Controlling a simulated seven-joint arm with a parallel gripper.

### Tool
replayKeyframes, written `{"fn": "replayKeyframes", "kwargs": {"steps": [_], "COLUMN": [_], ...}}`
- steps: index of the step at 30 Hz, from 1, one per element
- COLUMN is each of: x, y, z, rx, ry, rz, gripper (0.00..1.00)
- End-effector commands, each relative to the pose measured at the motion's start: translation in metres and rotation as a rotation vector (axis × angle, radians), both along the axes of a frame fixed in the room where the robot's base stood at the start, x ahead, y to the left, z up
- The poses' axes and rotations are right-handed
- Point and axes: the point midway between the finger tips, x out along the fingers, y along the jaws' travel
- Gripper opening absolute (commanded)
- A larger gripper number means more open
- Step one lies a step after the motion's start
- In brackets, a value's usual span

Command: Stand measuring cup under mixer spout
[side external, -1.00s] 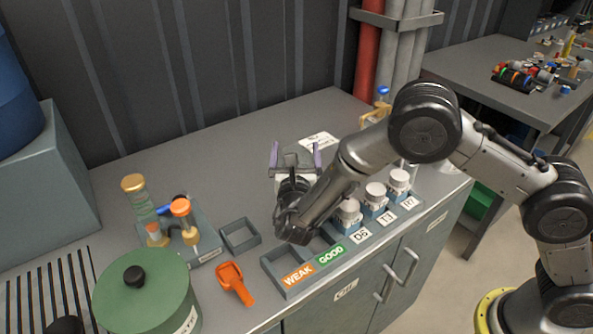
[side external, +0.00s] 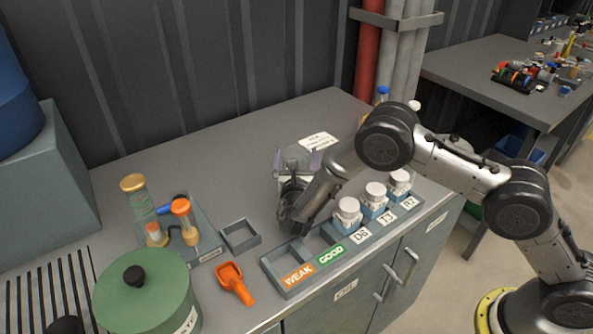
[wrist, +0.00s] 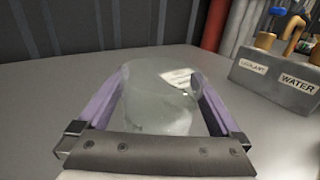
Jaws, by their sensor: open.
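My gripper (wrist: 162,112) has two purple fingers and is open. In the wrist view a clear, see-through measuring cup (wrist: 158,92) stands between the fingers, which lie on either side of it. I cannot tell whether either finger touches it. The side view shows the cup (side external: 297,154) faintly between the fingertips, above the bench. The mixer (wrist: 268,76) is a grey box at the right of the wrist view, labelled for coolant and water, with orange-brown spouts (wrist: 293,32) on top. The cup is apart from the mixer. In the side view my arm mostly hides the mixer.
A labelled rack (side external: 290,278) with several white-capped bottles lies along the bench front. An orange scoop (side external: 234,283), a small square tray (side external: 240,235), a bottle stand (side external: 205,249) and a green pot (side external: 146,298) are to the left.

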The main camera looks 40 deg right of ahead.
Motion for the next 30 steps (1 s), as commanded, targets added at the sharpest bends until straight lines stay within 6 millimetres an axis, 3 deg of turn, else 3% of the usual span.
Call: {"fn": "replayKeyframes", "kwargs": {"steps": [10, 23, 30], "x": [0.0052, 0.0051, 0.0051], "y": [-0.0039, -0.0037, -0.0037], "z": [-0.0005, 0.0000, 0.0019], "rx": [-0.001, -0.001, -0.001], "ry": [0.002, 0.001, 0.001], "rz": [0.001, 0.001, 0.000], "gripper": [0.98, 0.22, 0.22]}}
